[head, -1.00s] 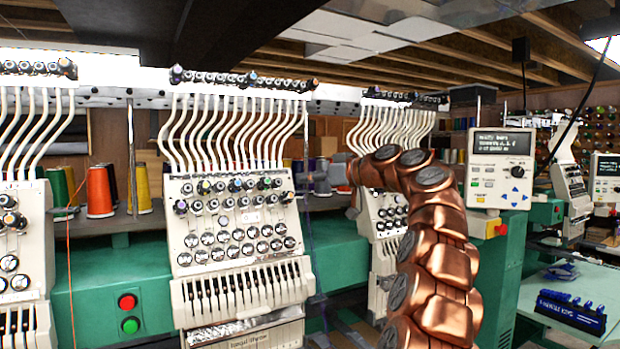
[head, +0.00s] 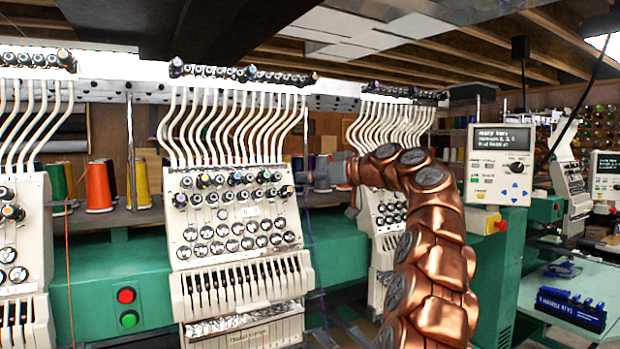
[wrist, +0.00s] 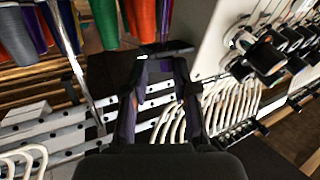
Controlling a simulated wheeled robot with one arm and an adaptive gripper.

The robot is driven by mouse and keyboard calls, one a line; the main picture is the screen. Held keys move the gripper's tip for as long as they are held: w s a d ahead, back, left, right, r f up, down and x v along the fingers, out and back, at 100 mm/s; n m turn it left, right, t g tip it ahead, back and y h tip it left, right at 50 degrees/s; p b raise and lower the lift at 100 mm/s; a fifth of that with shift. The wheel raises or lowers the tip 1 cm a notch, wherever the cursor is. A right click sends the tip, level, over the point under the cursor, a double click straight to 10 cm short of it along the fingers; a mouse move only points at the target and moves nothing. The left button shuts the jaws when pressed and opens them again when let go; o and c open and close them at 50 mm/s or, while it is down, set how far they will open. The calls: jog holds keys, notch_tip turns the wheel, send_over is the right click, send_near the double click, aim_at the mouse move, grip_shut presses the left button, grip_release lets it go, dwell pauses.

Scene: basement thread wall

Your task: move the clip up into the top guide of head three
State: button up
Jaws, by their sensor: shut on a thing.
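My gripper (head: 334,172) is at the end of the copper arm, between the middle embroidery head (head: 240,225) and the right one (head: 395,210), and points left. In the wrist view my gripper (wrist: 164,58) has two dark fingers converging on a small dark bar (wrist: 168,47), which looks like the clip. Its exact shape is hard to make out. A thin purple-blue thread (head: 308,215) hangs beside the middle head's right edge. The row of top guides (head: 243,74) sits above the white tubes, higher than my gripper. I cannot tell which head is number three.
White curved tubes (head: 235,125) rise from the middle head. Thread cones, such as an orange one (head: 98,188), stand on the shelf behind. A control panel (head: 498,165) is right of my arm. The wrist view shows more tubes (wrist: 230,105) and black knobs (wrist: 268,55) close by.

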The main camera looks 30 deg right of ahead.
jog(key=shift+f, duration=0.15)
jog(key=o, duration=0.8)
jog(key=v, duration=1.2)
